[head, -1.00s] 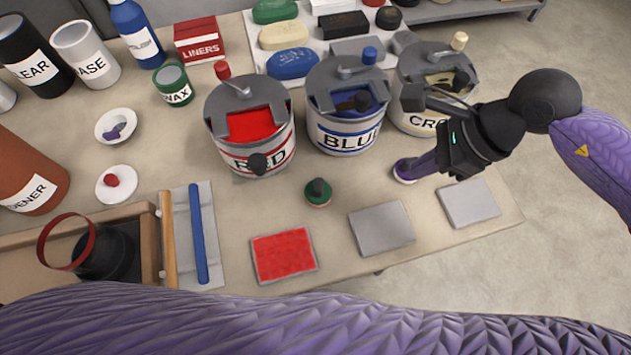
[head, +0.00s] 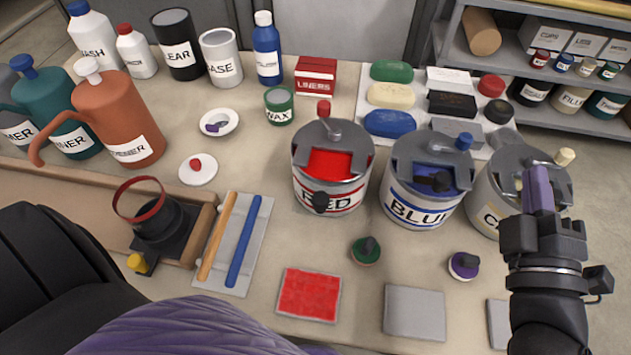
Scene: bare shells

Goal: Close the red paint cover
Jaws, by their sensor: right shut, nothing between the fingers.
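The red paint can (head: 330,194) stands on the bench, labelled RED, with a grey lid (head: 306,142). A wide opening in the lid shows red paint (head: 329,164). My right gripper (head: 538,178) is shut and empty, pointing up in front of the cream can (head: 488,202), well to the right of the red can. My purple left arm crosses the bottom edge; its gripper is out of view.
The blue can (head: 416,207) stands between the red can and my right gripper. A green-based knob (head: 366,250), a purple-based knob (head: 464,266), a red panel (head: 309,295) and a grey panel (head: 414,312) lie in front. Tools on a tray (head: 216,281) lie left.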

